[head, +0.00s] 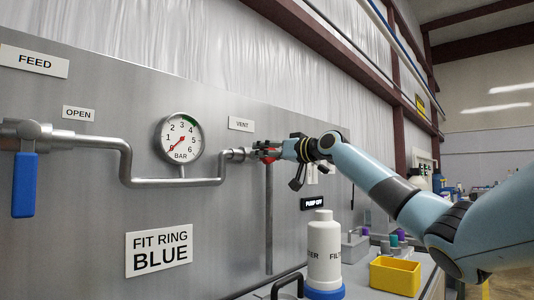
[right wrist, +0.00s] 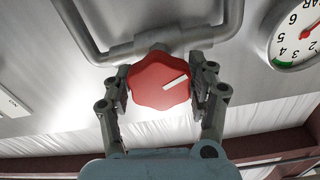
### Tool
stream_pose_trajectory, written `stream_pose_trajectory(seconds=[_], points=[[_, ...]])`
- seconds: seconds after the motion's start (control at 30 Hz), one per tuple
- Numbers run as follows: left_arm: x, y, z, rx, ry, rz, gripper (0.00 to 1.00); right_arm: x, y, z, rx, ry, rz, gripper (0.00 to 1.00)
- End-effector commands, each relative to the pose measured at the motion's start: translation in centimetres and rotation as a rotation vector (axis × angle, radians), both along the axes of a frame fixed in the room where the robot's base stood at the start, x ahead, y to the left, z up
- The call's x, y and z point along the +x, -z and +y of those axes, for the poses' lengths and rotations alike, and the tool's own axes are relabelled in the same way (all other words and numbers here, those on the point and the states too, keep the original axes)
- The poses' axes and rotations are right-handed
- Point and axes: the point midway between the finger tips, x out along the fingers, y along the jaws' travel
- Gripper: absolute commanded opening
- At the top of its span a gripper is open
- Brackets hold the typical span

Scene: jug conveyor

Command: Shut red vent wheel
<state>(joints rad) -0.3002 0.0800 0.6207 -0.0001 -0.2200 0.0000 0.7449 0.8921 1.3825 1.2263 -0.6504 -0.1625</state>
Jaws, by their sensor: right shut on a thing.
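The red vent wheel (right wrist: 150,88) sits on the pipe valve, with a white line on its face pointing right and slightly up in the right wrist view. In the head view only a little of the wheel (head: 266,152) shows below and right of the VENT label (head: 241,124). My right gripper (right wrist: 161,74) is shut on the wheel, a finger on each side of its rim. In the head view the right gripper (head: 269,154) reaches the valve from the right and hides part of it. My left gripper is not in view.
A pressure gauge (head: 181,137) has its needle near zero. A blue-handled valve (head: 25,185) is at left, handle down. Below the wheel stand a white filter bottle (head: 324,250) with a blue base ring (head: 325,292) and a yellow bin (head: 395,276) on the bench.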

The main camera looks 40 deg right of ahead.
Motion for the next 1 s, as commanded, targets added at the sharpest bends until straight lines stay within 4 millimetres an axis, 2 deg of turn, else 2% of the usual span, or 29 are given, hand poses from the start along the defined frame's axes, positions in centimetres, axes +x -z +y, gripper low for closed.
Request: stream_pose_trajectory(seconds=[1.0], points=[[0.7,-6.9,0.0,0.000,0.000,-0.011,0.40,0.0,-0.2,-0.3,0.926,0.003,0.078,0.25]])
